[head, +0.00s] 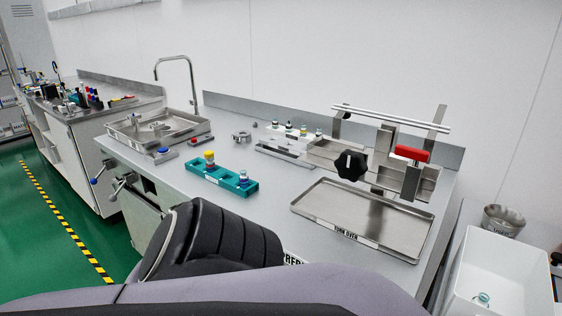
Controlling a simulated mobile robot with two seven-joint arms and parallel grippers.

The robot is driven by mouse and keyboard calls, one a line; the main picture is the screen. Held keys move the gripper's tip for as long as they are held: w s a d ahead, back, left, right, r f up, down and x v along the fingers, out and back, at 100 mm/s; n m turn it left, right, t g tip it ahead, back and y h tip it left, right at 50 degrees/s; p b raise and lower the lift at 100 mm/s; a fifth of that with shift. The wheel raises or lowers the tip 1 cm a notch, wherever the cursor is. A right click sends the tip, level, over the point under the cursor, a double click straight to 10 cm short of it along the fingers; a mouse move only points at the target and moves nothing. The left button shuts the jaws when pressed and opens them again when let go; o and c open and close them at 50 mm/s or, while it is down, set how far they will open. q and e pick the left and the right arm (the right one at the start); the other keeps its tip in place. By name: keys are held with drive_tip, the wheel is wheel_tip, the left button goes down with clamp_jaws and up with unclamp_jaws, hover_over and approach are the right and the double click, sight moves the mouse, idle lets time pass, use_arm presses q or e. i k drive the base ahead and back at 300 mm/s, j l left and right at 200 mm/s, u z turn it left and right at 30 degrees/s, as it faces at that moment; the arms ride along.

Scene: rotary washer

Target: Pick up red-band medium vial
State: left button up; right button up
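A teal rack (222,178) lies on the grey bench and holds a yellow-topped vial (209,158) on its left and a blue-topped vial (243,178) on its right. Several small vials (303,130) with dark, blue and yellowish tops stand in a pale metal holder behind it. The yellow-topped vial seems to have a reddish part below its top, but I cannot make out for certain a red band on any vial. Neither gripper's fingers show. A black and grey part of my own body fills the lower foreground and hides the front of the bench.
A sink (125,127) is at left. A white bin (462,274) at lower right holds a small vial-like item (483,299).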

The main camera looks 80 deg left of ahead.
sight(210, 166)
drive_tip(key=u, duration=3)
drive_tip(key=i+j, duration=0.3)
drive_tip(key=j, duration=0.15)
drive_tip(key=i+j+z, duration=0.1)
drive_tip(key=i+j, duration=0.15)
drive_tip(key=j, duration=0.15)
drive_tip(key=i+j, duration=0.3)
drive_tip(key=j, duration=0.2)
